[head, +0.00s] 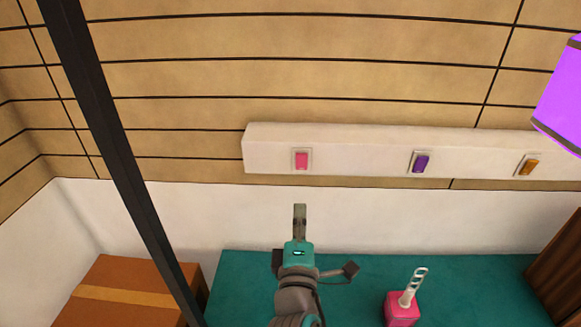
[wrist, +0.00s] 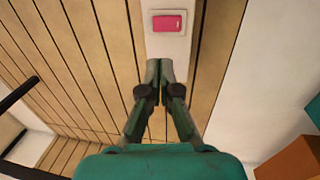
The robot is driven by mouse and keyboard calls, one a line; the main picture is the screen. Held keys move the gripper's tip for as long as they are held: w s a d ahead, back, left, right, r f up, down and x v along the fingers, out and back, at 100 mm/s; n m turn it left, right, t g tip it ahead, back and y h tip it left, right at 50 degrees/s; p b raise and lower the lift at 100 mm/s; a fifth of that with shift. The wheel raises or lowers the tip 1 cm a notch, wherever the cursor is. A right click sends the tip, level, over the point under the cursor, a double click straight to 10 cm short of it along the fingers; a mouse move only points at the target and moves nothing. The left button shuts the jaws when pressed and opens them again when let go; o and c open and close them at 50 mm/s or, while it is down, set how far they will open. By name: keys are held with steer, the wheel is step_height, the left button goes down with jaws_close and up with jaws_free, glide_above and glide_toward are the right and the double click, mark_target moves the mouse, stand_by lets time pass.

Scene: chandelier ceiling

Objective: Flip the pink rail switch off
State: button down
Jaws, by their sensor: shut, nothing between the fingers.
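The pink rail switch (head: 301,160) is a pink rocker in a pale frame, at the left end of a white rail (head: 370,148) on the wall. It also shows near the top of the wrist view (wrist: 169,23). My gripper (head: 299,207) is below the pink switch in the head view, with its fingers pointing up toward the rail. In the wrist view my gripper (wrist: 160,65) is shut and empty, its fingertips apart from the switch in the picture. The exact gap to the wall is hard to tell.
A purple switch (head: 420,162) and an orange switch (head: 528,167) sit farther right on the rail. Below are a teal surface (head: 235,285), a pink box (head: 402,310) with a pale handle, and a brown box (head: 125,290). A purple object (head: 562,95) hangs at upper right.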

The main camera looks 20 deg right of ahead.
mark_target(301, 158)
stand_by(0.3)
steer(key=x, duration=1.4)
steer(key=shift+w+r, duration=0.2)
steer(key=shift+w, duration=0.1)
